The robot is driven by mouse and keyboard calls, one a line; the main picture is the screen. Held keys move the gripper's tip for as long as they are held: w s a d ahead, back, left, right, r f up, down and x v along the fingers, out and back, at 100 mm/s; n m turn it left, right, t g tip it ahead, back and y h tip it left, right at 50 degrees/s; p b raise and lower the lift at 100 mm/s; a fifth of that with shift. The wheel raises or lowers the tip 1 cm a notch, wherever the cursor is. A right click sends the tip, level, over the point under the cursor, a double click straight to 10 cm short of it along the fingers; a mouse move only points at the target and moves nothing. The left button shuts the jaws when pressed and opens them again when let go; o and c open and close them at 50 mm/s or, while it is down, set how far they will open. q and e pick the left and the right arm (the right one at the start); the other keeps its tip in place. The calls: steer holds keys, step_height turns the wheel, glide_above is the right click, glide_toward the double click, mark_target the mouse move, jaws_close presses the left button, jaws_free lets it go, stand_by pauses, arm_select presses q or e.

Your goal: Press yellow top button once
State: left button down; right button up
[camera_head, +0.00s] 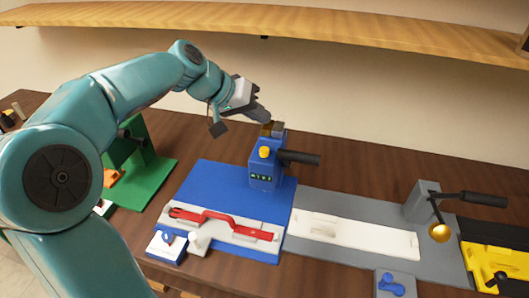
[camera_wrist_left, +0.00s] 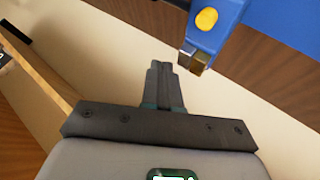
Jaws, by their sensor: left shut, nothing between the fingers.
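A round yellow button (camera_head: 264,152) sits on the face of an upright blue post (camera_head: 262,174). The button also shows near the top of the wrist view (camera_wrist_left: 206,20). Small brass and grey blocks (camera_head: 272,129) cap the post, and they show in the wrist view (camera_wrist_left: 194,60). My left gripper (camera_head: 264,117) is shut and empty, with its fingertips close to these top blocks. In the wrist view the closed fingertips (camera_wrist_left: 160,68) point up the picture, apart from the yellow button and left of the blocks. My right gripper is not in view.
A black handle (camera_head: 300,158) sticks out right from the post. A red bar (camera_head: 220,220) lies on the white plate of the blue base (camera_head: 208,186). A lever (camera_head: 470,199) with a brass ball stands at right. A wooden shelf (camera_head: 330,32) runs along the wall above.

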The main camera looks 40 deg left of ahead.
mark_target(260, 150)
arm_select(q)
steer(key=f, duration=0.1)
steer(key=f+b, duration=0.1)
steer(key=f, duration=0.2)
steer(key=shift+w+a+b, duration=0.35)
steer(key=shift+w+b, duration=0.05)
steer(key=b, duration=0.1)
steer(key=f, duration=0.1)
steer(key=f+b, duration=0.1)
steer(key=shift+s+d+f+b, duration=0.15)
steer(key=shift+s+d+b, duration=0.15)
steer(key=shift+b, duration=0.05)
steer(key=shift+w+a+f, duration=0.2)
steer(key=shift+w+f, duration=0.1)
steer(key=shift+s+d+r, duration=0.15)
steer(key=shift+s+r, duration=0.1)
steer(key=shift+w+f, duration=0.15)
steer(key=shift+w, duration=0.05)
steer(key=shift+s, duration=0.1)
